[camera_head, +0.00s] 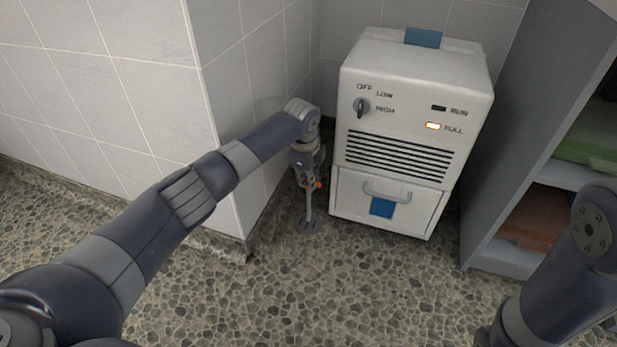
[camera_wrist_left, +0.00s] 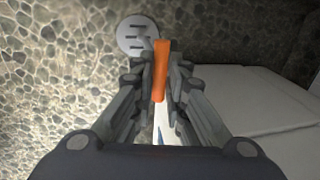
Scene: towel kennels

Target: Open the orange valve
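The orange valve handle (camera_wrist_left: 161,70) is a narrow upright bar in the left wrist view, between the two fingers of my left gripper (camera_wrist_left: 160,78). The fingers are drawn in close on both sides of it and appear to touch it. In the head view my left gripper (camera_head: 308,180) points down at the valve, in the gap between the tiled wall corner and the white machine. Only a small bit of orange (camera_head: 318,184) shows there, and a grey pipe runs down to the floor. My right gripper is out of view.
The white machine (camera_head: 398,152) with a knob, a lit FULL lamp and a drawer stands just right of the valve. A tiled wall corner (camera_head: 225,140) is close on the left. A grey shelf (camera_head: 520,160) stands at the right. The pebbled floor (camera_head: 300,290) in front is clear.

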